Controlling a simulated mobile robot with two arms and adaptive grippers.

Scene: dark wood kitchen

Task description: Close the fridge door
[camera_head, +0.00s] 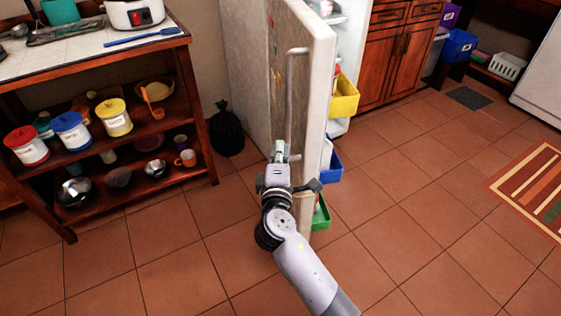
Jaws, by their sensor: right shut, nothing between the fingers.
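The white fridge door (258,62) stands wide open, its edge turned toward me. It has a long vertical handle (290,95) on its outer left face. Colored bins sit on its inner side: yellow (344,97), blue (332,166) and green (321,213). Part of the lit fridge interior (350,40) shows to the right of the door. My right gripper (279,152) is shut and empty, close to the lower end of the handle. I cannot tell whether it touches the door. My left gripper is not in view.
A wooden shelf table (186,110) with tubs and bowls stands at the left. A black bag (227,132) sits on the floor between it and the door. Wooden cabinets (385,65) are behind. The tiled floor (410,215) at the right is clear up to a striped rug (530,190).

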